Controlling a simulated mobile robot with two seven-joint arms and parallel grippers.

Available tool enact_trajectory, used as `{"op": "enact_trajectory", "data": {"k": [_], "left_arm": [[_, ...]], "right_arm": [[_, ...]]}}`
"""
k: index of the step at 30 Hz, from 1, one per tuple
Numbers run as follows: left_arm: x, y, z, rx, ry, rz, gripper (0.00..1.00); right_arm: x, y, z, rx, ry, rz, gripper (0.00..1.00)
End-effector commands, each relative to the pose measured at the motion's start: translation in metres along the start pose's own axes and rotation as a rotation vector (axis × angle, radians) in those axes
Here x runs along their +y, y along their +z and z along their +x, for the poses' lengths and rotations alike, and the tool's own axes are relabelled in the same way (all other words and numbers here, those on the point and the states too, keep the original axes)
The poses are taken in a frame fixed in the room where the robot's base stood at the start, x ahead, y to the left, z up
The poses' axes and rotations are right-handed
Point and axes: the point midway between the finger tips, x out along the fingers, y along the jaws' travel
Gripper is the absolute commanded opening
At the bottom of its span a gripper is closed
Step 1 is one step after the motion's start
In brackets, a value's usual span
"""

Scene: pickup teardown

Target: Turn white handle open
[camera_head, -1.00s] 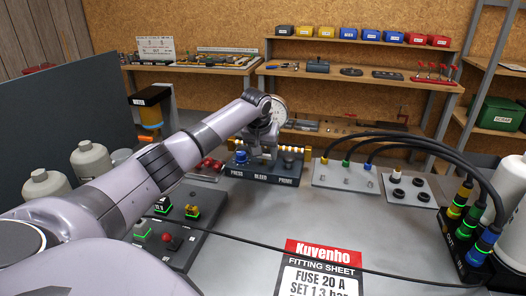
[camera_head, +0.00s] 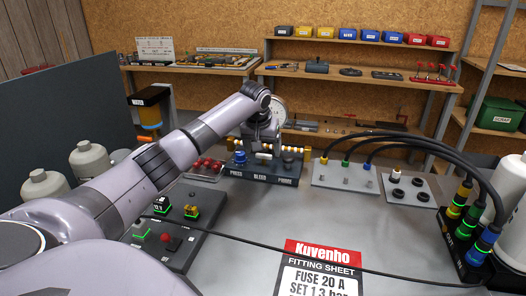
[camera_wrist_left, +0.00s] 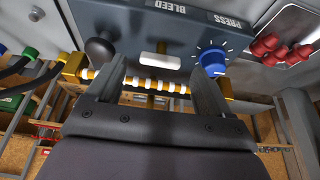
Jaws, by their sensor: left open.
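The left gripper is open. In the head view, the gripper (camera_head: 262,146) hangs over the middle of the dark panel (camera_head: 285,172), and the handle (camera_head: 263,156) shows small just below it.
A blue knob (camera_wrist_left: 213,60) and a black round knob (camera_wrist_left: 100,49) flank the handle. A brass pipe with white rings (camera_wrist_left: 157,84) runs behind. Red fittings (camera_head: 206,166) lie left of the panel. A black cable (camera_head: 290,247) crosses the bench.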

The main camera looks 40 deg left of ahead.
Motion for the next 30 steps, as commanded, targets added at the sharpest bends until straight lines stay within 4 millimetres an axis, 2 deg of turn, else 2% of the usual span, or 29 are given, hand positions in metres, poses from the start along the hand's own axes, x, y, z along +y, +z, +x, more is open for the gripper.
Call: {"op": "enact_trajectory", "data": {"k": [6, 12, 30], "left_arm": [[-0.001, -0.001, -0.033, 0.004, 0.001, -0.002, 0.81], [-0.001, 0.000, -0.051, 0.002, -0.001, -0.002, 0.81], [-0.001, 0.000, -0.052, 0.001, -0.001, -0.002, 0.81]], "right_arm": [[0.000, 0.003, 0.003, 0.000, 0.000, 0.000, 0.43], [0.000, 0.004, 0.003, 0.000, 0.000, 0.000, 0.43], [0.000, 0.004, 0.003, 0.001, 0.000, 0.000, 0.43]]}}
